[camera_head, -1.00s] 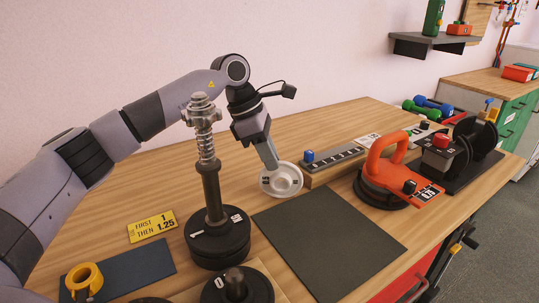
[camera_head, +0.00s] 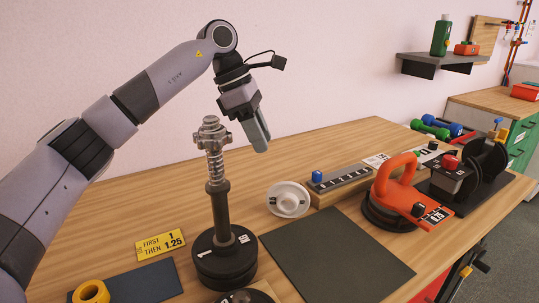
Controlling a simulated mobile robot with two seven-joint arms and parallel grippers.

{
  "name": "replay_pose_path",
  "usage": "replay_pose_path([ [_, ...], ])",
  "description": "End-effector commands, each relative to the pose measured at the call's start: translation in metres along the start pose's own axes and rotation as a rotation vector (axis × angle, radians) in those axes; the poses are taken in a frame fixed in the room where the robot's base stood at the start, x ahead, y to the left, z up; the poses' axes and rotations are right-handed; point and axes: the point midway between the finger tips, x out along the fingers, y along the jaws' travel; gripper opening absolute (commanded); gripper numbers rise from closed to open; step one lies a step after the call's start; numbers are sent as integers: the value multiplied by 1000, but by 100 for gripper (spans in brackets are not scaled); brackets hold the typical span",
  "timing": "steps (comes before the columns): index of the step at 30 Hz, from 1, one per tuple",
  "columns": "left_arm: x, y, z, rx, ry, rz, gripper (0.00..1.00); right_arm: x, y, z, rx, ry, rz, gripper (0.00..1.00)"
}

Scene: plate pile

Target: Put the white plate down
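The white plate (camera_head: 290,208) is a small round disc with a hub. It rests on the wooden table just behind the back corner of the dark mat (camera_head: 335,255), near the left end of the wooden rail block. Whether it lies quite flat or leans a little is hard to tell. My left gripper (camera_head: 262,148) hangs in the air above and behind the plate, clear of it, with nothing visible in it. Its fingers show side-on and overlap, so their gap is hidden. My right gripper is out of view.
A black post with a spring collar (camera_head: 216,190) stands left of the plate. A rail block with a blue knob (camera_head: 340,185) and an orange-handled device (camera_head: 400,190) stand to the right. A yellow card (camera_head: 161,245) and yellow ring (camera_head: 91,292) lie front left. The mat is bare.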

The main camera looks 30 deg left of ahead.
Motion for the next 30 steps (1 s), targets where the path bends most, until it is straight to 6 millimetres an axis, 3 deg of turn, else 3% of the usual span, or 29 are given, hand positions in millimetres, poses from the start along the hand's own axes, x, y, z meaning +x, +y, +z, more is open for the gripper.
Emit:
replay_pose_path([
  [6,-18,0,0,0,0,-2,36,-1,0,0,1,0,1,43],
  [26,-19,0,0,1,0,-1,36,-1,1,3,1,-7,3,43],
  [30,-8,-2,2,0,46,-8,68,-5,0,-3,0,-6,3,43],
])
